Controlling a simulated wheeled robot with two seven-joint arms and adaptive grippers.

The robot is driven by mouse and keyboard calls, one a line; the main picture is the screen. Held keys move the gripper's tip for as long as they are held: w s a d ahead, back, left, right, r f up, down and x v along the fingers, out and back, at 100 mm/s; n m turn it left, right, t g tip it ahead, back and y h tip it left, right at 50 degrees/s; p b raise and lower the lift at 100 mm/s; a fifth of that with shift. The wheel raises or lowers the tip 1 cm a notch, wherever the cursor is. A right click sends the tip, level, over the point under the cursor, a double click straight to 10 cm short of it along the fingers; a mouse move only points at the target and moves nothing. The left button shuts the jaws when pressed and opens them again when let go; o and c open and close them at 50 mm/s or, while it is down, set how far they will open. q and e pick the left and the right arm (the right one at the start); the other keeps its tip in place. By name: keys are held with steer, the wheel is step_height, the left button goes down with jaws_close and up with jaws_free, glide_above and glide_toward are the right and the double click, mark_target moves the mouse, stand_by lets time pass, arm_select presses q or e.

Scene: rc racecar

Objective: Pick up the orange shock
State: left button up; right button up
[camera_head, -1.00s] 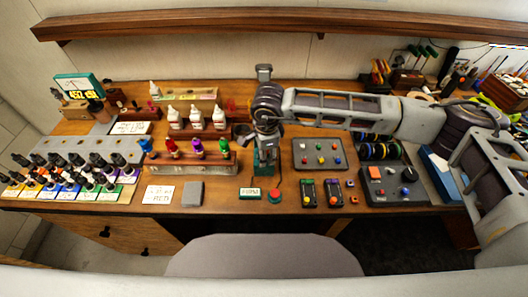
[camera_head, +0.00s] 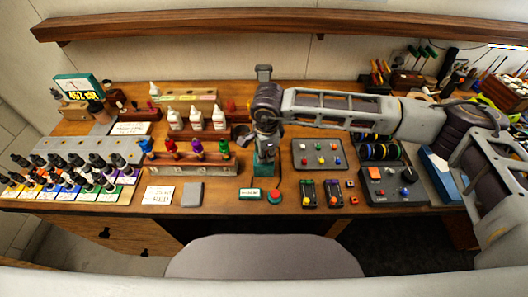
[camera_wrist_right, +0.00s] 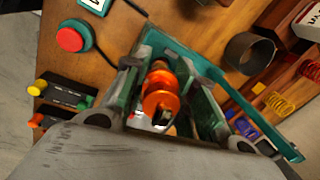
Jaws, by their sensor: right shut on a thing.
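The orange shock (camera_wrist_right: 160,96) shows in the right wrist view between the fingers of my right gripper (camera_wrist_right: 165,90), which is shut on it. A teal frame surrounds the shock there; I cannot tell whether the shock touches it. In the head view my right gripper (camera_head: 265,148) points down over a small teal piece (camera_head: 264,168) at the middle of the table. The shock itself is hidden there by the gripper. My left gripper is not in view.
A wooden rack (camera_head: 190,167) with coloured shocks stands left of my gripper. White bottles (camera_head: 197,118) stand behind it. A button panel (camera_head: 320,156) and small colour-buttoned boxes (camera_head: 320,194) lie to the right. A red button (camera_wrist_right: 70,38) is near the front edge.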

steer(key=shift+r, duration=0.15)
